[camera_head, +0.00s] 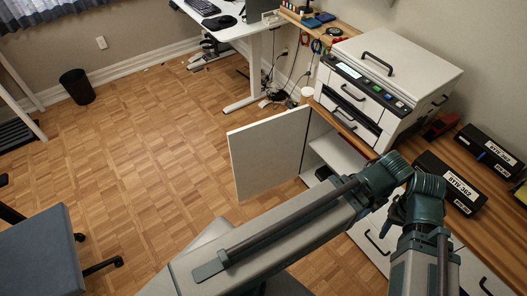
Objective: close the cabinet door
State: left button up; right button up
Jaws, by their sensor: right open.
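The cabinet door (268,155) is a pale flat panel that stands wide open, sticking out to the left from the cabinet under the wood counter. The open compartment (338,156) shows a pale shelf just right of the door. My arm reaches across the lower right in front of the cabinet and bends near the counter's front edge. My left gripper is not in view.
A white printer (392,75) and black labelled boxes (450,183) stand on the counter (408,152). A white desk (262,27) stands beyond the door, with cables on the floor. A blue-grey chair seat (42,255) is at lower left. The parquet floor left of the door is clear.

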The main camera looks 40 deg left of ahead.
aim_at(266, 154)
jog(key=j+z, duration=0.15)
jog(key=j, duration=0.4)
jog(key=j+z, duration=0.2)
jog(key=j, duration=0.35)
jog(key=j+z, duration=0.15)
jog(key=j, duration=0.35)
jog(key=k+j+z, duration=0.2)
jog(key=j, duration=0.35)
jog(key=j+z, duration=0.15)
jog(key=j, duration=0.4)
jog(key=j+z, duration=0.1)
jog(key=j, duration=0.35)
jog(key=k+j+z, duration=0.1)
jog(key=j, duration=0.3)
jog(key=j+z, duration=0.15)
jog(key=j, duration=0.3)
jog(key=k+j+z, duration=0.1)
jog(key=j, duration=0.3)
jog(key=k+j+z, duration=0.1)
jog(key=j, duration=0.35)
jog(key=k+j+z, duration=0.1)
jog(key=j, duration=0.3)
jog(key=k+z, duration=0.2)
jog(key=k, duration=0.15)
